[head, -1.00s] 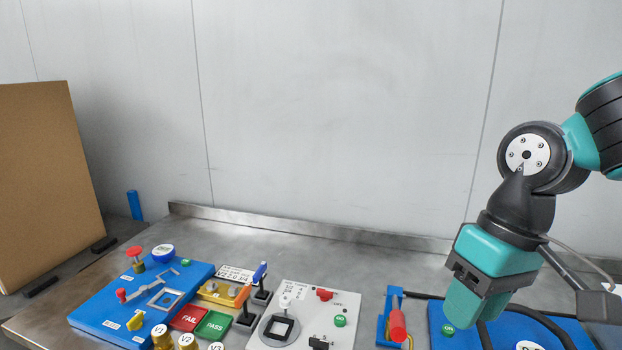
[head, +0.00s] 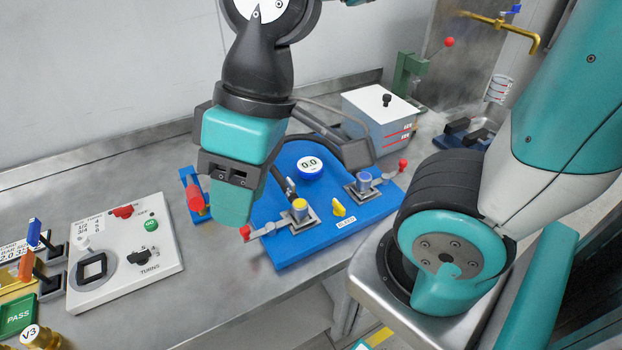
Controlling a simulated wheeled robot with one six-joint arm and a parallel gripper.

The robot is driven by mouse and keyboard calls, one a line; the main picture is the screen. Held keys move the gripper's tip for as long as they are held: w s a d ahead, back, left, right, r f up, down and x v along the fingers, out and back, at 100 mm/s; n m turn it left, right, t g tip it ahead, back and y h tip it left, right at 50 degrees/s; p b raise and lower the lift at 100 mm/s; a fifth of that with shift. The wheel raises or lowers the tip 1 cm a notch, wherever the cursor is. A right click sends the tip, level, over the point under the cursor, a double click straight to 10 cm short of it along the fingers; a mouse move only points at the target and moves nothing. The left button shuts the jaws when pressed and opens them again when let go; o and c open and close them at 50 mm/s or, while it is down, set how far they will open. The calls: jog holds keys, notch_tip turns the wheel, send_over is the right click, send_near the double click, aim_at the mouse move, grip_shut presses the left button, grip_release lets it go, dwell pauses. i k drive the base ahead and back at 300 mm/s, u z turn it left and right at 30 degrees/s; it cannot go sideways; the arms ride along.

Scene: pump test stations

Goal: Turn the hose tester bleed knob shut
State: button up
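The hose tester is a blue board (head: 300,252) on the bench in the head view, with a round gauge (head: 310,168) reading 0.0. Its bleed knob (head: 339,208) is small, yellow and pointer-shaped, just above a white BLEED label (head: 346,223). It stands between two metal clamps with red-tipped levers, a left clamp (head: 300,213) and a right clamp (head: 365,187). My gripper (head: 233,212) points down over the board's left side, left of the knob and apart from it. Its teal fingers overlap in this view, so their gap is hidden. The knob is in plain sight.
A black hose (head: 352,152) arches over the back of the board. A red-handled tool (head: 194,194) stands close left of my gripper. A white panel (head: 125,262) lies further left, and a grey-white box (head: 381,115) stands behind.

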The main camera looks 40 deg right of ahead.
aim_at(340, 211)
jog(key=z, duration=1.4)
jog(key=k, duration=0.95)
jog(key=u, duration=0.75)
jog(key=i, duration=0.5)
jog(key=u, duration=0.05)
